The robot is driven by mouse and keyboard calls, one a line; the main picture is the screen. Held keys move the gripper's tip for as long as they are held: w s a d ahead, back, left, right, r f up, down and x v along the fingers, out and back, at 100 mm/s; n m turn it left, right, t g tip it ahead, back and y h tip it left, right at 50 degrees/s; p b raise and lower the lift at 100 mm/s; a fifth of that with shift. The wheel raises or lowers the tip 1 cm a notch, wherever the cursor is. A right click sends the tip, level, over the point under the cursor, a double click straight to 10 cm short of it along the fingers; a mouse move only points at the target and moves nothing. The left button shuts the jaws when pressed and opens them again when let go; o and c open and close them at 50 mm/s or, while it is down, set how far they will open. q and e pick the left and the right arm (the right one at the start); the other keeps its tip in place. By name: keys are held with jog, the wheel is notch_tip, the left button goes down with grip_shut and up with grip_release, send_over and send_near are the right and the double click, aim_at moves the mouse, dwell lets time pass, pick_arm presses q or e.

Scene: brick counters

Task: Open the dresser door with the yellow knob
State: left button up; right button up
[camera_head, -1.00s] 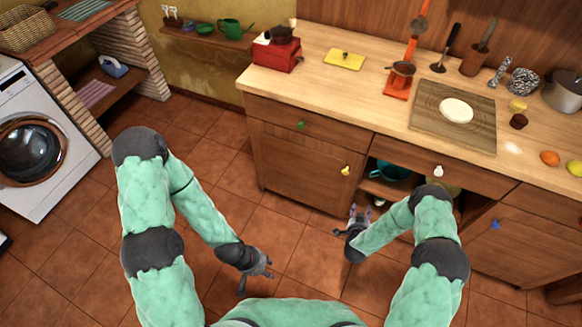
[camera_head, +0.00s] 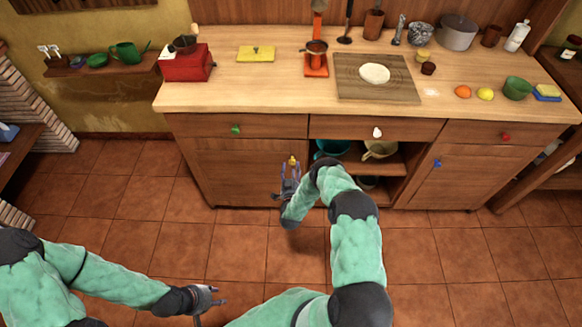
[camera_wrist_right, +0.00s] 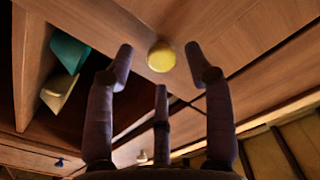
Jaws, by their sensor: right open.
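The yellow knob (camera_head: 293,160) is on the right side of the dresser's lower left door (camera_head: 240,172), which is shut. My right gripper (camera_head: 290,165) is open at the knob. In the right wrist view the yellow knob (camera_wrist_right: 161,56) shows between the two spread fingertips of my right gripper (camera_wrist_right: 159,48), with a gap visible on each side. Whether the fingertips reach past the knob is hard to tell. My left gripper (camera_head: 214,305) is open and empty, low over the tiled floor, away from the dresser.
A green knob (camera_head: 235,129) and a white knob (camera_head: 377,132) are on drawers above. A blue knob (camera_head: 437,163) is on the right door. An open compartment with a teal bowl (camera_head: 332,148) lies right of the yellow-knob door. The floor (camera_head: 160,215) before the dresser is clear.

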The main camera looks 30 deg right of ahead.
jog(key=shift+b+x, duration=0.3)
jog(key=shift+x, duration=1.05)
grip_shut()
jog(key=shift+s, duration=0.1)
